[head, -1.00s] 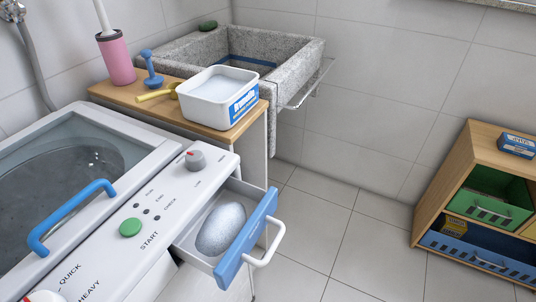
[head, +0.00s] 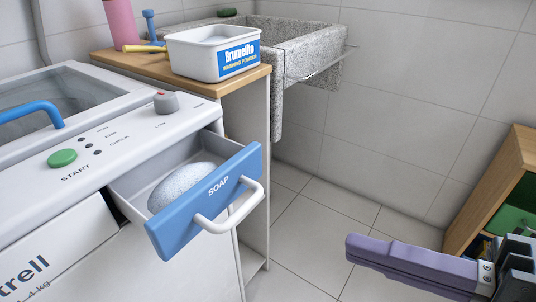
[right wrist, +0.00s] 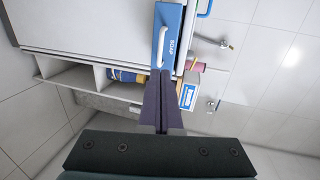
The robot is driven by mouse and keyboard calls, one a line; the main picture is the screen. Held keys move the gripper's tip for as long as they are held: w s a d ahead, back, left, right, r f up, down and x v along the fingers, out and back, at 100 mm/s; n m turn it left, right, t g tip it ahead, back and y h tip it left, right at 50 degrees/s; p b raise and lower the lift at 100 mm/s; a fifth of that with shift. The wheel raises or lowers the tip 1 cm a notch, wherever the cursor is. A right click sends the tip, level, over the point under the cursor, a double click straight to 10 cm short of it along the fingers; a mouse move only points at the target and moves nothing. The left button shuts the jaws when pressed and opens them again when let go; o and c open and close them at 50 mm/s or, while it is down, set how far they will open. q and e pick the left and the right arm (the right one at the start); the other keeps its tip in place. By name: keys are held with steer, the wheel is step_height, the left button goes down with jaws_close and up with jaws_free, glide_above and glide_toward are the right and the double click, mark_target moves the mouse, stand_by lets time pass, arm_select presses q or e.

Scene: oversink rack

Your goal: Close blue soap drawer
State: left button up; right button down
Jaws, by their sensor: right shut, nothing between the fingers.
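The blue soap drawer (head: 205,200) of the white washing machine (head: 60,180) is pulled open in the head view. Its blue front says SOAP and has a white bar handle (head: 232,212). A pale speckled oval lump (head: 180,186) lies inside it. My right gripper (head: 352,245), with purple fingers, is shut and empty, to the right of the drawer and apart from it. In the right wrist view the shut fingers (right wrist: 162,92) point toward the drawer front (right wrist: 166,50) and overlap its lower end; contact cannot be told. My left gripper is not in view.
A wooden-topped stand (head: 240,80) beside the machine bears a white washing powder tub (head: 212,52). A stone sink (head: 300,48) with a wire rail is behind. A wooden shelf (head: 490,190) stands at the right. Tiled floor between is clear.

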glide_toward(219, 190)
steer(key=a+f, duration=0.1)
steer(key=w+a+f, duration=0.1)
steer(key=shift+w+a+f, duration=0.1)
steer(key=shift+a+f, duration=0.05)
steer(key=shift+f, duration=0.1)
steer(key=shift+w+a, duration=0.25)
steer(key=shift+a, duration=0.1)
steer(key=b+x, duration=0.1)
steer(key=x, duration=0.1)
steer(key=r+b+x, duration=0.1)
steer(key=x, duration=0.2)
steer(key=b+x, duration=0.1)
steer(key=x, duration=0.2)
steer(key=shift+w+a+r, duration=0.2)
steer(key=shift+w+r, duration=0.1)
steer(key=shift+w, duration=0.1)
steer(key=shift+s+d, duration=0.1)
